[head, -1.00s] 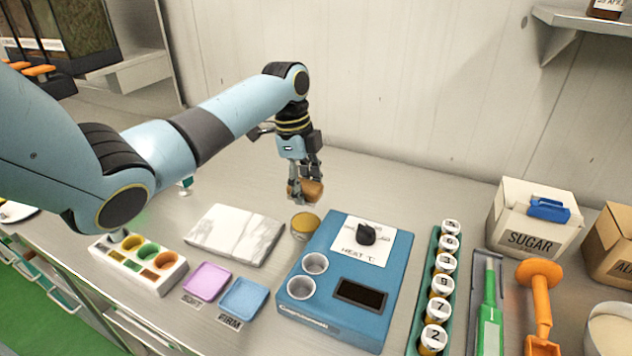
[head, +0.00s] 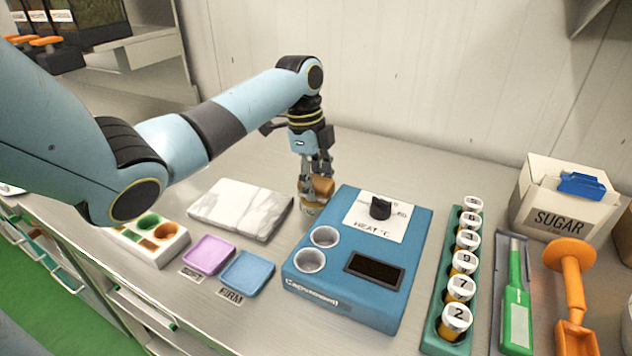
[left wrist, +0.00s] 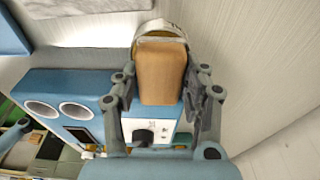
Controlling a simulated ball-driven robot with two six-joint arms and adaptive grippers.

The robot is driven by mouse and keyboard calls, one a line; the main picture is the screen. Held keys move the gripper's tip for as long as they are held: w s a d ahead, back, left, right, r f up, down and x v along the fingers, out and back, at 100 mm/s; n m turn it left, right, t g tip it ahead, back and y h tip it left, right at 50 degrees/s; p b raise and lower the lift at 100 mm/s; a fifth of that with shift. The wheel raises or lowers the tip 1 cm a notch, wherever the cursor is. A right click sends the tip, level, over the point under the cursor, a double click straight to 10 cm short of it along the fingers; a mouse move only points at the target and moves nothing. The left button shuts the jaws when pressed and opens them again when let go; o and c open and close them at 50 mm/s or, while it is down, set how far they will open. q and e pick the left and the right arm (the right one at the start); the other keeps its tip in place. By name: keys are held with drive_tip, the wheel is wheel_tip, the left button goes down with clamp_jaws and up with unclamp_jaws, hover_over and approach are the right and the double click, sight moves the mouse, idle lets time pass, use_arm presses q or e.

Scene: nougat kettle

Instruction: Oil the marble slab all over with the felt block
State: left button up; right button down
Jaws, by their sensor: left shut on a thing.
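The white marble slab (head: 240,208) with grey veins lies flat on the steel counter, left of the blue heating unit. My left gripper (head: 314,186) is shut on the tan felt block (head: 323,187). The block is also seen between the fingers in the left wrist view (left wrist: 160,72). I cannot tell whether block and tin touch. The tin is partly hidden by gripper and block. My right gripper is not in view.
The blue heating unit (head: 408,264) with a black knob stands close right of the tin. Pink (head: 208,254) and blue (head: 247,272) pads and a white tray of coloured cups (head: 165,252) lie in front of the slab. Numbered vials, a green tool and a sugar box stand right.

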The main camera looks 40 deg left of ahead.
sight(319, 181)
use_arm(q)
drive_tip(key=shift+f, duration=0.45)
idle(0.9)
idle(0.7)
drive_tip(key=shift+s+f, duration=0.1)
idle(0.7)
drive_tip(key=shift+r+p, duration=0.85)
drive_tip(key=shift+p, duration=0.1)
wheel_tip(319, 181, up, 6)
drive_tip(key=p, duration=0.6)
drive_tip(key=shift+f, duration=0.3)
